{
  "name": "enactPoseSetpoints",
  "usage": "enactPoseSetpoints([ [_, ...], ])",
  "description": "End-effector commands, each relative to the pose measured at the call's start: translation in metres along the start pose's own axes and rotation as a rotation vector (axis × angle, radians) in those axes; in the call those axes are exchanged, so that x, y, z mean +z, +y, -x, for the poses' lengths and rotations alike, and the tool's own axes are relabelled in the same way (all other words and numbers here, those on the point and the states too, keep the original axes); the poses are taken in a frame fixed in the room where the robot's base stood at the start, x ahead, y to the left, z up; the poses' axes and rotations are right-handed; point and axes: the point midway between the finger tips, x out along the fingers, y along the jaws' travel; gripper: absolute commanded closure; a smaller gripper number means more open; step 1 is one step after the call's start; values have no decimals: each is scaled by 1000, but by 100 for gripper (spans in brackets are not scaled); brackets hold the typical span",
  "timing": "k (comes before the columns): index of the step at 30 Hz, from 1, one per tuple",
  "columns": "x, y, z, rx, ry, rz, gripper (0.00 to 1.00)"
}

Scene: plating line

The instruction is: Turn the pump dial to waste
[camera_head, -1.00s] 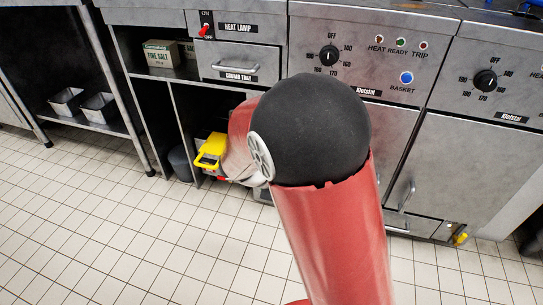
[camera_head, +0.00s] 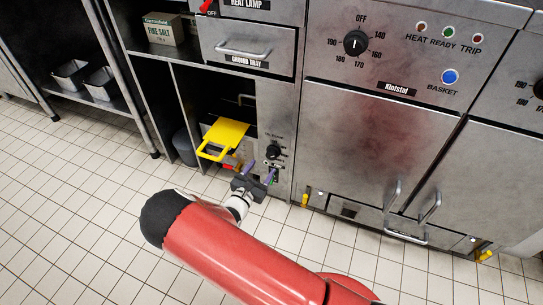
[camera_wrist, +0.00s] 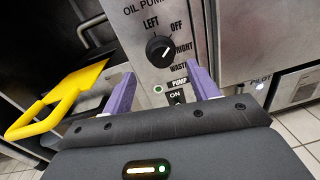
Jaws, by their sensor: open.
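The pump dial (camera_wrist: 160,51) is a black knob with a white pointer line on the oil pump panel, in the upper middle of the wrist view. Labels around it read LEFT, OFF, RIGHT and WASTE. The pointer seems to point to the upper right, between OFF and RIGHT. The dial also shows in the head view (camera_head: 273,152), low on the cabinet front. My gripper (camera_wrist: 160,88) has two purple fingers spread apart, below and in front of the dial, with nothing between them. It also shows in the head view (camera_head: 259,176), just under the dial.
A pump switch (camera_wrist: 177,97) marked ON, with a green light, sits below the dial. A yellow handled piece (camera_head: 223,138) sticks out of the open bay left of the panel. Fryer doors (camera_head: 372,150) stand to the right. The tiled floor in front is clear.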

Motion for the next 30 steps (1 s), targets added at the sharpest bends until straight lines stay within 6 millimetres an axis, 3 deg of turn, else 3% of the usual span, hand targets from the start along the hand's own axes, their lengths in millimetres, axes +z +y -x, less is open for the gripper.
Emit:
enactPoseSetpoints([
  [6, 0, -2, -37, -5, 0, -3, 41],
  [12, 0, -2, -59, -5, 1, -2, 41],
  [22, 0, -1, -64, -4, 1, -2, 41],
  [30, 0, -1, -64, -5, 1, -2, 75],
])
